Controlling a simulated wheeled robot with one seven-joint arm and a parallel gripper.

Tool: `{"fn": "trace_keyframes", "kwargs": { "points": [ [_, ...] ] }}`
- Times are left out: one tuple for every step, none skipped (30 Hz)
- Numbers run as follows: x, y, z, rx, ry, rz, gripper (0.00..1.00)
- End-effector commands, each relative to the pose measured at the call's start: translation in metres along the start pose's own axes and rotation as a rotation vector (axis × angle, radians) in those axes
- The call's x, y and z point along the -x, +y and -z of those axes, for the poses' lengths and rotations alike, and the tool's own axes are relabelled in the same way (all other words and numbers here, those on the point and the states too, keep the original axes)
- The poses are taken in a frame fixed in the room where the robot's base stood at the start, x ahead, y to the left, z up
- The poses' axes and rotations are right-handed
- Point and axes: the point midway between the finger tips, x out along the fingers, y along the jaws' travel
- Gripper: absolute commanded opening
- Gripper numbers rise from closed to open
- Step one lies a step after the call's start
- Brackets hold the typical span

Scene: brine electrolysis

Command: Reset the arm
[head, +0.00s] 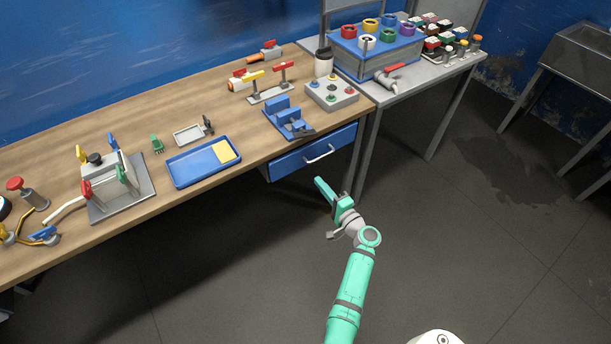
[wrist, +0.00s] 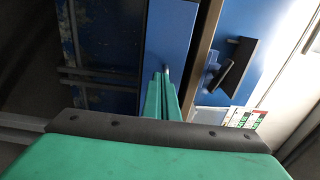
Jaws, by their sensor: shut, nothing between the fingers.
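My gripper (head: 325,191) is green and shows at the end of my green arm in the head view. It is in the air in front of the bench, near the blue drawer (head: 290,165) with its pale handle (head: 319,153). In the wrist view my gripper (wrist: 163,82) has its two fingers together with nothing between them. The blue drawer front also shows beyond the fingers in the wrist view (wrist: 172,35).
The wooden bench (head: 120,222) carries a blue tray (head: 190,173), a clear cell with coloured clamps (head: 105,180), a blue stand (head: 288,122) and a grey button box (head: 330,95). A grey side table (head: 430,72) holds a blue rack (head: 375,60). The floor around my arm is clear.

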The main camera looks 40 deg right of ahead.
Motion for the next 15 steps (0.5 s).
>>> {"fn": "trace_keyframes", "kwargs": {
  "points": [
    [0.008, 0.001, -0.006, 0.0, -0.01, -0.002, 0.0],
    [0.011, 0.001, -0.008, 0.001, -0.013, -0.001, 0.0],
    [0.017, 0.002, -0.011, -0.001, -0.018, -0.002, 0.0],
    [0.02, 0.001, -0.013, -0.001, -0.021, -0.002, 0.0],
    [0.023, 0.001, -0.014, 0.0, -0.023, -0.002, 0.0],
    [0.027, 0.001, -0.015, -0.001, -0.025, -0.002, 0.0],
    [0.03, 0.001, -0.015, -0.001, -0.026, -0.002, 0.0],
    [0.033, 0.001, -0.016, -0.001, -0.027, -0.002, 0.0],
    [0.035, 0.001, -0.016, 0.0, -0.028, -0.001, 0.0],
    [0.037, 0.001, -0.017, 0.0, -0.029, -0.001, 0.0],
    [0.038, 0.001, -0.017, 0.0, -0.03, -0.001, 0.0],
    [0.04, 0.001, -0.017, 0.0, -0.03, -0.001, 0.0],
    [0.04, 0.001, -0.017, 0.0, -0.03, -0.001, 0.0],
    [0.041, 0.001, -0.017, -0.001, -0.03, -0.001, 0.0],
    [0.041, 0.001, -0.017, -0.001, -0.03, -0.001, 0.0]
  ]
}}
